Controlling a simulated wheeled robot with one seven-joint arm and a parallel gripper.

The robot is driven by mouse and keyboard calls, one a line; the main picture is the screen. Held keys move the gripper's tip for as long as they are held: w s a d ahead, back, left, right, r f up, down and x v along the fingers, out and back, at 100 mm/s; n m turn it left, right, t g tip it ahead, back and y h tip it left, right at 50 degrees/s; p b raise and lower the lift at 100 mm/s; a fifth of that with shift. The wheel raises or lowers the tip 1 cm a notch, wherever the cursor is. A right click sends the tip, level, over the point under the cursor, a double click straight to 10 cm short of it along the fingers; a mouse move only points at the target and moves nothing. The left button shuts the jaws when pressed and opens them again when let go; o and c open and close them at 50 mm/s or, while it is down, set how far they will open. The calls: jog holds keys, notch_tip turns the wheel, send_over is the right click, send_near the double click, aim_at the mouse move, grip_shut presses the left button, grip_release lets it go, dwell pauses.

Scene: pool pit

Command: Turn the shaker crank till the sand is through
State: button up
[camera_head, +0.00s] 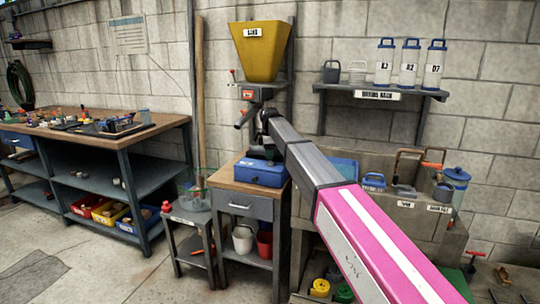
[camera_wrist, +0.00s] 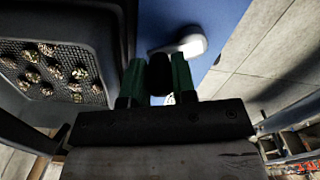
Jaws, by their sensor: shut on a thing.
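The shaker stands at the back wall, with a yellow hopper (camera_head: 260,52) above a dark housing (camera_head: 258,92). My gripper (camera_wrist: 157,80) has two green fingers shut on a dark crank knob (camera_wrist: 158,73) in the wrist view. In the head view my arm hides most of the crank and the fingers. At the left of the wrist view, a dark mesh tray (camera_wrist: 50,75) holds several pebbly lumps. Sand cannot be made out in either view. A blue box (camera_head: 258,172) sits below the shaker on a wood-topped cabinet (camera_head: 228,186).
A workbench (camera_head: 150,128) with small items stands left. A small side stand (camera_head: 188,217) holds a clear bowl. A wall shelf (camera_head: 345,88) carries several labelled bottles at right. Blue and grey containers stand on a ledge (camera_head: 340,212) beside my arm. Floor at front left is clear.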

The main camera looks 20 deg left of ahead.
dwell(0.4)
jog(key=o, duration=0.9)
jog(key=shift+o, duration=0.2)
jog(key=shift+r, duration=0.1)
notch_tip(320, 180, up, 11)
jog(key=shift+w+f, duration=0.1)
jog(key=shift+f, duration=0.1)
